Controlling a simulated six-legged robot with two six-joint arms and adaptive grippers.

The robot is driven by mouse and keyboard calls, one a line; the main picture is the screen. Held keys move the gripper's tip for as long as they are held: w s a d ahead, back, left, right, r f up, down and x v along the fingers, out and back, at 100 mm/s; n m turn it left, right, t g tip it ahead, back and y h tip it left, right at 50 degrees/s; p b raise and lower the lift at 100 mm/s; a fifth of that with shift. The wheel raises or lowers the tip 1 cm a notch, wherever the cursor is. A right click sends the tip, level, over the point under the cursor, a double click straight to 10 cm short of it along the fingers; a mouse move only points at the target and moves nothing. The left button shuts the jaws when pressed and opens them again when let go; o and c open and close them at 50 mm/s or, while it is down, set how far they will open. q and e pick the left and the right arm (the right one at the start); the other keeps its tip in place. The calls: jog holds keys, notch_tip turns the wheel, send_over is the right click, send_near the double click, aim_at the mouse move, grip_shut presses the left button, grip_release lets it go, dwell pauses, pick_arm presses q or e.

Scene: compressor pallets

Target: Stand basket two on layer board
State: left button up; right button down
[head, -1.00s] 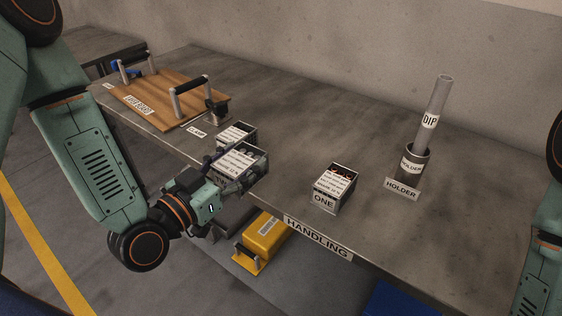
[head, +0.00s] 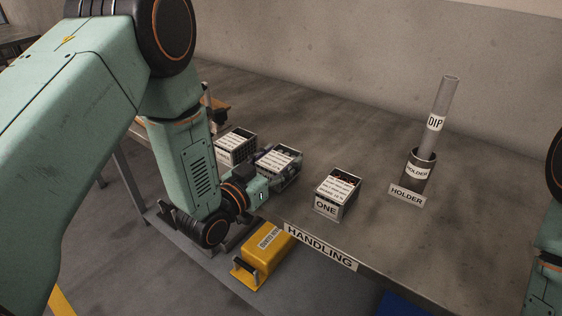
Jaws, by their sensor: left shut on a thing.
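My left gripper (head: 270,174) is shut on the middle basket (head: 279,158), a small open metal box with white labelled strips on top. Its number plate is hidden, so I cannot tell which number it bears. Another such basket (head: 236,146) stands just to its left on the table. The basket marked ONE (head: 337,192) stands to the right, near the front edge. The layer board (head: 221,103) is mostly hidden behind my left arm; only a bit of brown wood shows. My right gripper is out of view; only part of the right arm shows at the right edge.
The grey table (head: 360,120) is bare behind the baskets. A yellow box (head: 265,254) lies below the front edge, by the HANDLING sign (head: 318,247).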

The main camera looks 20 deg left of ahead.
pick_arm(q)
jog(key=shift+w+d+f, duration=0.15)
jog(key=shift+w+f, duration=0.05)
jog(key=shift+w, duration=0.25)
jog(key=shift+f, duration=0.25)
jog(key=o, duration=1.6)
jog(key=shift+s, duration=0.1)
jog(key=shift+c, duration=0.2)
